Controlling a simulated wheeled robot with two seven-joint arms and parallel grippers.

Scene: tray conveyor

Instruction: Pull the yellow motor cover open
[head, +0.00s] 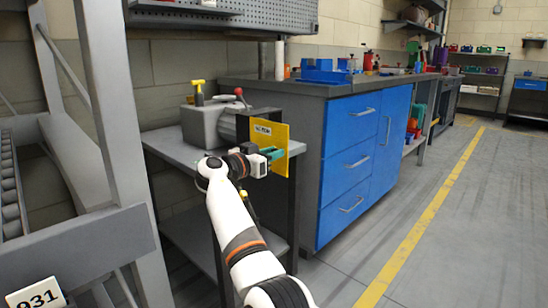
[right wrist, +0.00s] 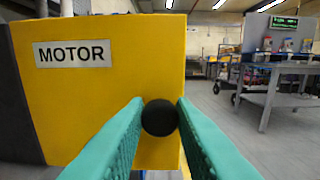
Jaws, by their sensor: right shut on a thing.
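The yellow motor cover (head: 282,134) is an upright panel on the front of a grey motor unit (head: 207,126) on a side table. In the right wrist view the cover (right wrist: 100,100) fills the left and middle, with a white MOTOR label (right wrist: 72,53). A round black knob (right wrist: 160,117) sits near its right edge. My right gripper (head: 276,155) reaches the cover's face. In the right wrist view its teal fingers (right wrist: 160,118) are shut on the knob, one on each side. I cannot tell whether the cover stands ajar. My left gripper is out of view.
The grey side table (head: 176,150) carries the motor unit, with a yellow-topped lever (head: 198,90) and a red-knobbed lever (head: 239,92). A blue-fronted cabinet (head: 350,150) stands close on the right. A grey frame (head: 108,90) rises at the left. The floor at the right is clear.

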